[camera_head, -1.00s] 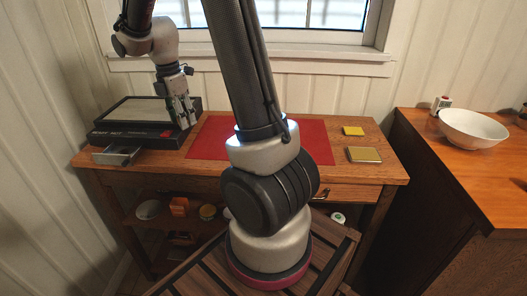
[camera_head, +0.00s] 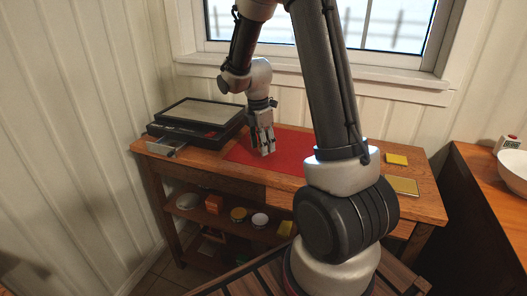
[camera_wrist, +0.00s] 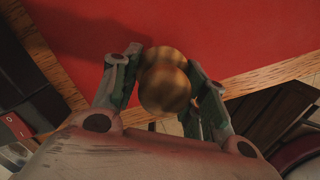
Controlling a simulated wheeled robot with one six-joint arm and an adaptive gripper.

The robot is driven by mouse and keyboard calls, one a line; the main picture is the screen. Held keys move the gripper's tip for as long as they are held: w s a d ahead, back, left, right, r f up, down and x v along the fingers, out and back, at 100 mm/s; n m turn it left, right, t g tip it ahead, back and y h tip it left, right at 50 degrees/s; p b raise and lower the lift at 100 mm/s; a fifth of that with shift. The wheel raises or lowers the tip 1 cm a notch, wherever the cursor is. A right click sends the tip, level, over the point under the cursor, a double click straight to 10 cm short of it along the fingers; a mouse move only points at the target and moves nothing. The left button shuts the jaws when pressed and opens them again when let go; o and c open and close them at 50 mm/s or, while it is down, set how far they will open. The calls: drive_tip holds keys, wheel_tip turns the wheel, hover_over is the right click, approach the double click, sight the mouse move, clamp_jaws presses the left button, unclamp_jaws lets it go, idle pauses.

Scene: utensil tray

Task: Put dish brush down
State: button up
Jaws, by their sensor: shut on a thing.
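My gripper (camera_head: 264,148) points down above the left part of the red mat (camera_head: 290,155) on the wooden table. In the wrist view my gripper (camera_wrist: 166,88) is shut on the dish brush (camera_wrist: 165,80), seen end-on as a rounded brown wooden shape between the fingers. The red mat (camera_wrist: 235,35) lies beyond it. The brush cannot be made out in the head view, and the wrist view does not clearly show whether it touches the mat.
A yellow sponge (camera_head: 397,159) and a yellowish block (camera_head: 402,186) lie at the right. A white bowl (camera_head: 515,175) is on the right counter. Much of the mat is clear.

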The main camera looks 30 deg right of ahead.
sight(259, 144)
drive_tip(key=shift+f, duration=1.4)
drive_tip(key=shift+f, duration=0.1)
drive_tip(key=o, duration=1.3)
drive_tip(key=shift+o, duration=0.2)
drive_tip(key=r, duration=0.4)
drive_tip(key=a+r, duration=0.1)
drive_tip(key=r, duration=0.6)
drive_tip(key=shift+a+r, duration=0.15)
drive_tip(key=shift+r, duration=0.15)
drive_tip(key=s+a+r+m+t, duration=0.1)
drive_tip(key=s+r+m, duration=0.2)
drive_tip(key=s+m, duration=0.3)
drive_tip(key=s+a+r+m+t, duration=0.1)
drive_tip(key=s+r+m, duration=0.3)
drive_tip(key=s, duration=0.5)
drive_tip(key=s+a+r+m+t+y, duration=0.1)
drive_tip(key=s+r+m, duration=0.3)
drive_tip(key=s+m, duration=0.4)
drive_tip(key=shift+s+t, duration=0.3)
drive_tip(key=shift+t, duration=0.2)
